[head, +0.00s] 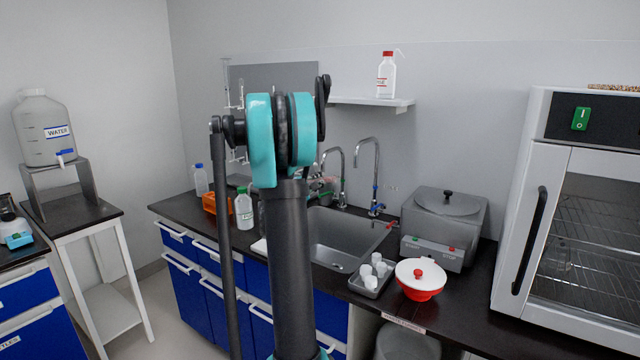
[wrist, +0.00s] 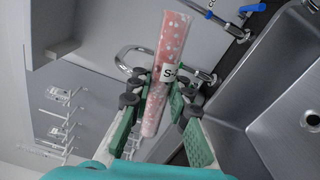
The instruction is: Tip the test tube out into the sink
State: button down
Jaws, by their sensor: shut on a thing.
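The test tube (wrist: 173,42) is a clear tube with pink, white-speckled contents and a white label starting "S-". My gripper (wrist: 158,92) is shut on it, with green finger pads on either side of its middle. The tube is slightly slanted in the wrist view, and I cannot tell its true tilt or which end is open. The grey steel sink (head: 345,235) is set in the dark counter in the head view. Its basin also shows at the right of the wrist view (wrist: 270,85), beside the tube. My arm hides most of the gripper in the head view.
Two curved taps (head: 376,170) rise behind the sink. A tray of white cups (head: 370,278), a red bowl with a white lid (head: 419,278) and a grey lidded machine (head: 445,222) stand to its right. A green-capped bottle (head: 244,212) stands left of it.

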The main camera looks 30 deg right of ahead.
jog(key=m, duration=0.3)
jog(key=r+m, duration=0.1)
jog(key=m, duration=0.1)
jog(key=shift+m, duration=0.4)
jog(key=m, duration=0.3)
jog(key=r+m, duration=0.1)
jog(key=m, duration=0.1)
jog(key=shift+s+d, duration=0.1)
jog(key=shift+s, duration=0.15)
dwell(0.6)
jog(key=n, duration=2.6)
